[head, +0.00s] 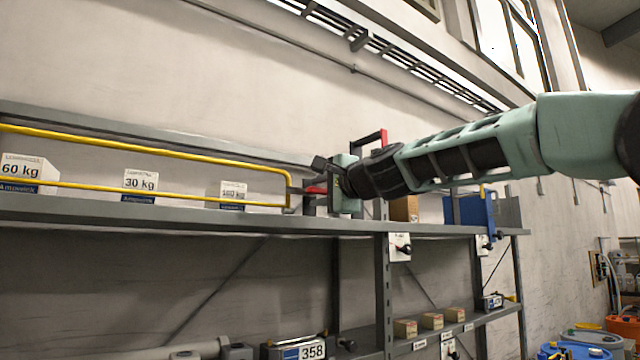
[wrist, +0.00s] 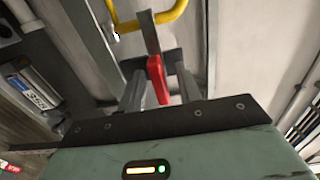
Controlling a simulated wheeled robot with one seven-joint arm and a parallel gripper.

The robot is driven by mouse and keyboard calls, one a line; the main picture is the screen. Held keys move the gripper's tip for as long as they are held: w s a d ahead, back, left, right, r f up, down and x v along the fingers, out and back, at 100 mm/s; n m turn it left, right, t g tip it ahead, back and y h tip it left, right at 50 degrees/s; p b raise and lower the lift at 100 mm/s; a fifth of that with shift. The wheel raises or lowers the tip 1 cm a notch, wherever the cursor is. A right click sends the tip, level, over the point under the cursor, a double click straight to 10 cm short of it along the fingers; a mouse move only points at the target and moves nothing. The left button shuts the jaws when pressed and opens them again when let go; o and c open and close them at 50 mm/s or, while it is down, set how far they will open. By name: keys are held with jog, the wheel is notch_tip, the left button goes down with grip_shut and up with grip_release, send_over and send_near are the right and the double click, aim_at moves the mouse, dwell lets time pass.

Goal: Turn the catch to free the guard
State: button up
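The guard is a yellow rail loop (head: 150,150) along the front of the upper shelf; its end also shows at the top of the wrist view (wrist: 150,20). The catch has a red handle (head: 316,190) at the rail's right end. In the wrist view the red handle (wrist: 156,80) stands between my two fingers. My gripper (head: 318,180) is level with the catch, coming from the right, with its fingers apart on either side of the handle. I cannot tell for certain whether a fingertip touches it. The rail is across the shelf front.
Weight boxes marked 60 kg (head: 28,172), 30 kg (head: 140,182) and another (head: 233,192) stand behind the rail. The grey shelf edge (head: 200,217) runs just below my gripper. A red bracket (head: 370,140) rises close behind it. A blue panel (head: 470,210) stands to the right.

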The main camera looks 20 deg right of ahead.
grip_shut()
jog(key=shift+m, duration=0.3)
jog(key=m, duration=0.3)
jog(key=shift+a+m, duration=0.1)
jog(key=shift+m, duration=0.3)
jog(key=m, duration=0.4)
jog(key=m+p, duration=0.1)
jog(key=m, duration=0.4)
jog(key=shift+m+p, duration=0.3)
jog(key=shift+m, duration=1.9)
jog(key=shift+f, duration=0.1)
